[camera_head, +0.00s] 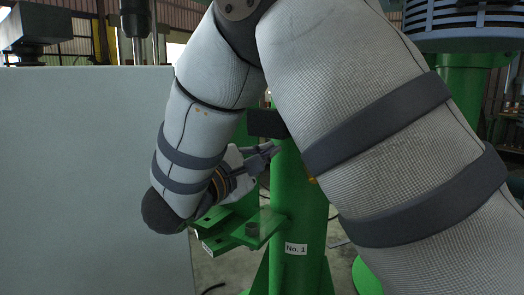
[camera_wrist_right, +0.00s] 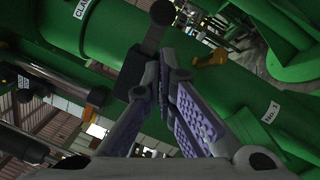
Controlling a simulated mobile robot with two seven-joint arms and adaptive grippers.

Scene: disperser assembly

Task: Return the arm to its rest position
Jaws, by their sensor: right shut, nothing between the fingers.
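My right arm (camera_head: 375,130) comes in from the right, large and close, and bends down to the middle of the head view. My right gripper (camera_head: 275,150) is shut and empty, pointing right in front of the green column (camera_head: 300,215). In the right wrist view the fingertips (camera_wrist_right: 167,58) meet, with nothing between the purple pads. The same green column (camera_wrist_right: 115,35) lies beyond them there; I cannot tell whether the fingers touch it. My left gripper is not in view.
A black block (camera_head: 267,123) is on the column near the gripper. A green bracket (camera_head: 245,228) stands out below. A pale panel (camera_head: 90,180) fills the left. The column's "No. 1" label (camera_head: 296,249) shows. A yellow part (camera_wrist_right: 212,58) is near the fingers.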

